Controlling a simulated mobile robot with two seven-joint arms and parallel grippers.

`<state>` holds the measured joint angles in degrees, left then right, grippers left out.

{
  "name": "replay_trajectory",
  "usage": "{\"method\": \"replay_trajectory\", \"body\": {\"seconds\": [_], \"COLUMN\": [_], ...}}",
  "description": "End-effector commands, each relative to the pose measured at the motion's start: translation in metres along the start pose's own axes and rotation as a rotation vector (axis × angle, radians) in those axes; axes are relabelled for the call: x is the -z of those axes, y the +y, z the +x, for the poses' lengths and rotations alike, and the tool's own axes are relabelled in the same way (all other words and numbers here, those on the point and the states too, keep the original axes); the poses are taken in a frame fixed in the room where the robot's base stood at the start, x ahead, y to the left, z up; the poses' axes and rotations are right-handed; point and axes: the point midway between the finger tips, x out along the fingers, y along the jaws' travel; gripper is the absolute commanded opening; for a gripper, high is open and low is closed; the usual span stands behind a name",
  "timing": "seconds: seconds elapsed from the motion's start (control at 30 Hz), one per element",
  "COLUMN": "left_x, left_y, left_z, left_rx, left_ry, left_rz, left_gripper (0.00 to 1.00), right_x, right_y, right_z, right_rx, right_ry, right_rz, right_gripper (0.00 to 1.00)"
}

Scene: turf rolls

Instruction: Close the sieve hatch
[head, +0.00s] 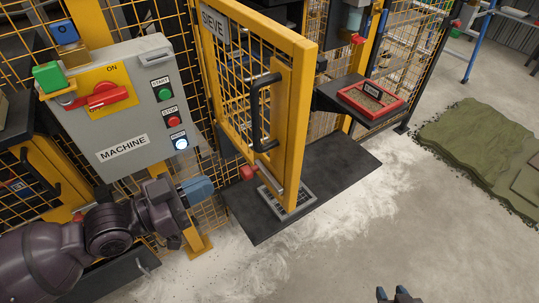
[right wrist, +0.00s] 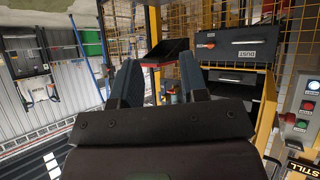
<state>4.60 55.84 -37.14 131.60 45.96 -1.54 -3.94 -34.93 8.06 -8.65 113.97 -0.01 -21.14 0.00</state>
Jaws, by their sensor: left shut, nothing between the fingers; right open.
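The sieve hatch (head: 298,125) is a yellow-framed mesh door with a SIEVE sign (head: 214,24). It stands swung open, out from the yellow fence. A black bar handle (head: 257,112) is on its face, and a red knob (head: 248,173) sits low on it. My left gripper (head: 203,189) is shut and empty, left of the knob and apart from the hatch, below the control box. My right gripper (head: 398,296) shows only its fingertips at the bottom edge of the head view, well away from the hatch. In the right wrist view its fingers (right wrist: 158,66) are open with nothing between them.
A grey MACHINE control box (head: 125,115) with a red switch and buttons stands close above my left arm. A dark mat (head: 260,220) with a floor grate lies under the hatch. A red tray (head: 370,99) rests on a black shelf. Turf (head: 475,145) lies right; dusty floor between is clear.

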Motion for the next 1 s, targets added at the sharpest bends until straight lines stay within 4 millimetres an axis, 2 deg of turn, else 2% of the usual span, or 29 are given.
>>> {"method": "replay_trajectory", "body": {"seconds": [0.27,0.53,1.0], "left_x": [0.004,0.006,0.006], "left_y": [-0.001,-0.001,-0.001], "left_z": [0.015,0.050,0.115], "left_rx": [0.003,0.003,0.003], "left_ry": [0.023,0.023,0.021], "left_rz": [-0.002,-0.001,-0.001], "left_gripper": [0.00,0.00,0.00], "right_x": [0.010,0.018,0.017], "right_y": [0.002,0.002,0.002], "right_z": [0.004,0.002,-0.007], "right_rx": [0.001,0.001,-0.003], "right_ry": [0.018,0.029,0.019], "right_rz": [-0.008,-0.009,0.002], "right_gripper": [0.40,0.40,0.40]}}
